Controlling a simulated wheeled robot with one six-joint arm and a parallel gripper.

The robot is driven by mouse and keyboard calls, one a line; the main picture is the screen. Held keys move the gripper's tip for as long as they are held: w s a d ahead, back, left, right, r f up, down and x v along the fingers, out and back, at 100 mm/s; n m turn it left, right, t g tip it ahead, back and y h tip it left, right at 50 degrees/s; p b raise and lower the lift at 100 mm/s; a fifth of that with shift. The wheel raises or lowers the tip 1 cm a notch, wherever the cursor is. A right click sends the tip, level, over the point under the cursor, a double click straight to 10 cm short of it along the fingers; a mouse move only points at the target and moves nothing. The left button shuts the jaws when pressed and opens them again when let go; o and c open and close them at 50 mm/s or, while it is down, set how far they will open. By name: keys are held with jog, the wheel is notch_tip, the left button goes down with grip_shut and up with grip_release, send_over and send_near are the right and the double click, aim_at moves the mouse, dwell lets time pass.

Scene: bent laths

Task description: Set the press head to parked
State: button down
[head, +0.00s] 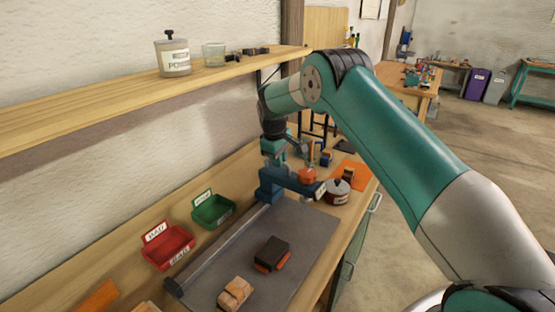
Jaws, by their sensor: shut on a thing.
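The press head (299,183) is a blue arm on a blue block, at the far end of a grey rail (222,246) along the wall side of a dark mat. A red-orange knob (307,175) sits on top of it and a small pale label shows at its front end. My gripper (283,163) reaches down from above and is shut on the press head; its fingertips are small and partly hidden, so the exact part held is unclear. No marking for a parked position is readable.
A dark block with orange sides (271,254) and a wooden block (235,292) lie on the grey mat (312,222). Red (167,247) and green (213,211) bins stand along the wall. A lidded pot (337,192) stands close right of the press head. A shelf (110,108) overhangs the bench.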

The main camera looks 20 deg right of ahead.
jog(key=shift+w+d+r, duration=0.15)
jog(key=shift+d+r, duration=0.05)
jog(key=shift+d, duration=0.05)
jog(key=c, duration=1.1)
grip_release()
jog(key=shift+d+f, duration=0.1)
jog(key=shift+a, duration=0.2)
jog(key=shift+r, duration=0.25)
jog(key=a+r, duration=0.1)
jog(key=r, duration=0.4)
jog(key=s+a+r+b, duration=0.1)
jog(key=r, duration=1)
jog(key=shift+s+a+r+b, duration=0.3)
jog(key=shift+s+a, duration=0.1)
